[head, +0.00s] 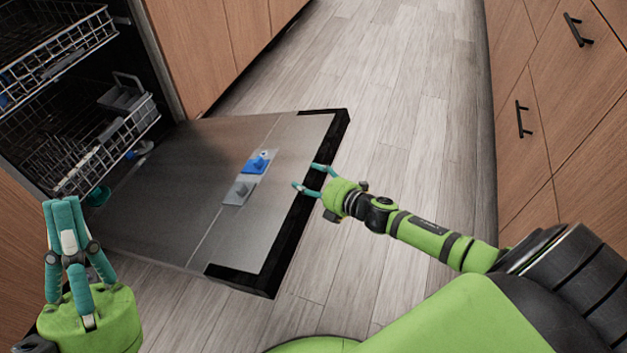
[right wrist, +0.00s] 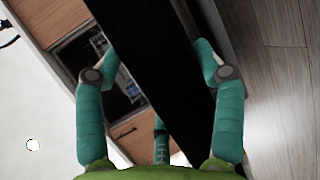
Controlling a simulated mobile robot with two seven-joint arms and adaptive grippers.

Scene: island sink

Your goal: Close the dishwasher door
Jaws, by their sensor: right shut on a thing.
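The dishwasher door (head: 190,165) hangs open and low, its inner steel face up, with a dark outer edge towards the right. My right gripper (head: 307,177) is at this free edge, with its fingers around it. In the right wrist view the dark door edge (right wrist: 150,75) runs between the fingers of my right gripper (right wrist: 155,65), which is shut on it. My left gripper (head: 62,205) is at the lower left, in front of the dishwasher, with its fingertips together and nothing seen between them.
The lower rack (head: 90,150) sticks out a little from the dishwasher, and the upper rack (head: 50,40) shows above it. Wooden drawers (head: 570,100) with dark handles stand on the right. The wooden floor (head: 400,70) between the cabinets is clear.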

